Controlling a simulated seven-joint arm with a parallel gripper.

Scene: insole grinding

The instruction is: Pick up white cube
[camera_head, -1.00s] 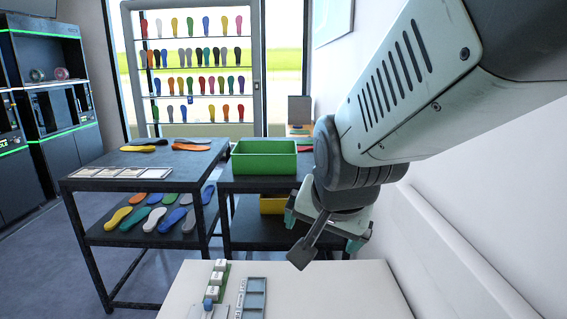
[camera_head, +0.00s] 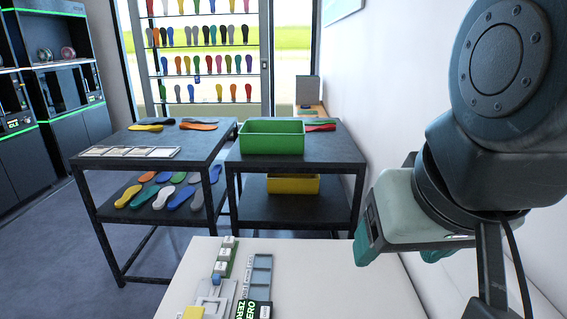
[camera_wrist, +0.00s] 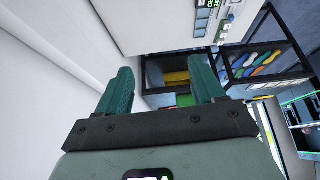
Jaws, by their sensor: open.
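Several white cubes (camera_head: 224,255) sit in a row on a green strip on the white table, left of the blue-grey slotted tray (camera_head: 260,275). My gripper (camera_head: 400,254) is at the right, above the right edge of the table and well apart from the cubes. Its teal fingers are spread with nothing between them, as the wrist view also shows (camera_wrist: 160,78). In the wrist view the cubes are too small to make out clearly.
The white table (camera_head: 350,275) is clear on its right half. A white wall stands close on the right. Dark shelving tables behind carry a green bin (camera_head: 272,137), a yellow bin (camera_head: 293,184) and coloured insoles (camera_head: 160,195). A blue-knobbed device (camera_head: 213,290) stands near the cubes.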

